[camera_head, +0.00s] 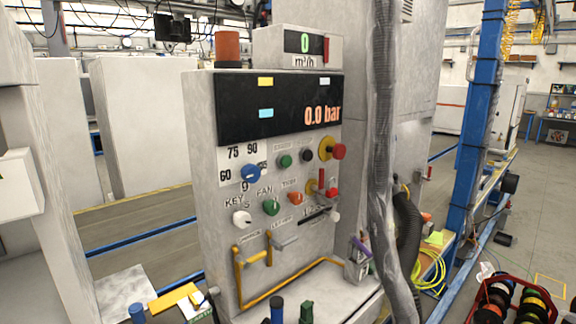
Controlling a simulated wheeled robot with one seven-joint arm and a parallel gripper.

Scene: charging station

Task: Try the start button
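The control panel (205,190) is a grey upright cabinet near the middle of the view. A green button (285,161) sits in its upper button row, with a black button (307,155) to its right. Their labels are too small to read, so I cannot tell for certain which one is the start button. A second green control (270,207) sits lower, under the word FAN. The dark display (240,105) reads 0.0 bar. My gripper is not in view.
A red mushroom button (338,151) on yellow is right of the black button. A blue dial (250,173), a white KEY knob (241,218) and an orange knob (295,198) are nearby. A yellow rail (290,286) and a ledge project below. A thick grey conduit (381,130) stands at right.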

